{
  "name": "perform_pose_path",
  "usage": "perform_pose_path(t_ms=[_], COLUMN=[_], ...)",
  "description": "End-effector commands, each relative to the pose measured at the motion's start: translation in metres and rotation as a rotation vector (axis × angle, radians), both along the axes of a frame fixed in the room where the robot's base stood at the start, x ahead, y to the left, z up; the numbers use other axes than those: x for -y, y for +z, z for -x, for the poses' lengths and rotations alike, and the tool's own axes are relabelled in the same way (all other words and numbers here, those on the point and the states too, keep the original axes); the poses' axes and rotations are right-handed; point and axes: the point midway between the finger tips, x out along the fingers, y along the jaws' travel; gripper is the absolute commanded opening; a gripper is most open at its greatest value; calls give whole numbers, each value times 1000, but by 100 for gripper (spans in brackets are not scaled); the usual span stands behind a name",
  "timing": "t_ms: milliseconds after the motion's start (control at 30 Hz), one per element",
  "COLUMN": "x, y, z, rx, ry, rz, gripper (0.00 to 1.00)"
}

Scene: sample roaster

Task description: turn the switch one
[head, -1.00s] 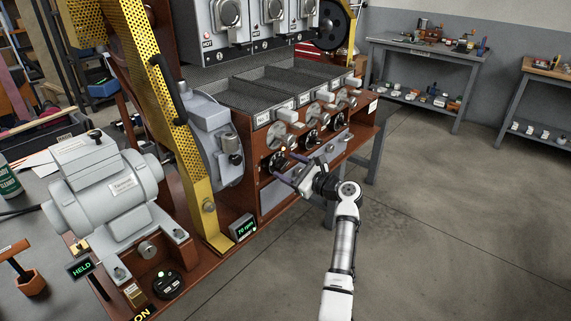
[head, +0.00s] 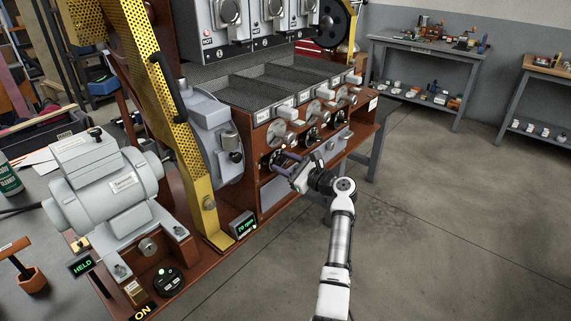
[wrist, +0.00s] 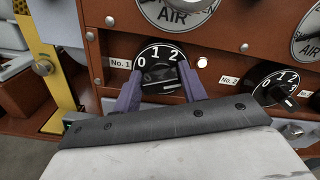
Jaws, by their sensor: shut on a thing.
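Switch one is a round black dial (wrist: 160,55) marked 0, 1, 2, 3, with a "No. 1" label at its left in the wrist view. Its black knob (wrist: 161,84) lies between the purple fingers of my gripper (wrist: 160,88). My gripper is shut on this knob. I cannot read for sure which number the knob points to, as the fingers and wrist hide part of it. In the head view my gripper (head: 282,164) reaches the left end of the wooden panel, and the dial is mostly hidden there.
The No. 2 switch (wrist: 270,88) sits to the right, its knob slanting down right. Air dials (wrist: 178,12) are above. A pale round lamp (wrist: 202,62) is beside switch one. A yellow perforated guard (head: 185,150) and a grey motor (head: 105,185) stand left. The floor at right is clear.

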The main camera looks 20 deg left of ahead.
Motion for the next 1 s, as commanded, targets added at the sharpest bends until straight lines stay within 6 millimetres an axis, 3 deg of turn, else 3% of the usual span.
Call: perform_pose_path(t_ms=[367,1000], x=[0,-1], y=[-4,-9], z=[1,4], rx=[167,731], ry=[1,0], rz=[60,265], gripper=[19,19])
